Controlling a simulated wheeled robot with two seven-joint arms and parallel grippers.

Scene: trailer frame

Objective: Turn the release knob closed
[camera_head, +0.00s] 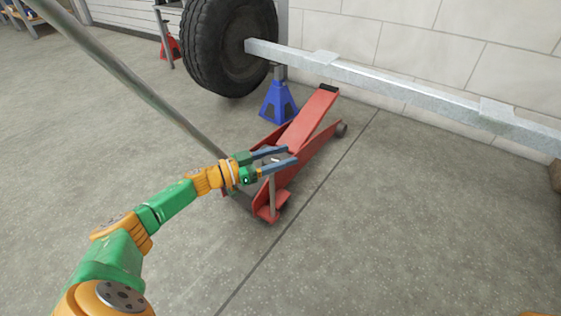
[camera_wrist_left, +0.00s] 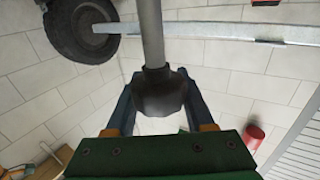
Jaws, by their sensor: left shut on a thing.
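The red floor jack (camera_head: 308,120) stands on the floor, with its long grey handle (camera_head: 125,75) leaning up to the left. A thin grey upright rod (camera_head: 271,195) rises from its near end to my left gripper (camera_head: 281,157). In the left wrist view, the dark release knob (camera_wrist_left: 160,88) sits at the end of the grey rod (camera_wrist_left: 151,35). The fingers of my left gripper (camera_wrist_left: 160,100) are on either side of the knob and shut on it. The knob is largely hidden in the head view. My right gripper is not in view.
A blue jack stand (camera_head: 279,103) stands beyond the jack, under the grey axle beam (camera_head: 400,82). A black tyre (camera_head: 225,48) is on the beam's left end. A red stand (camera_head: 172,47) is farther back. The floor at the right and front is clear.

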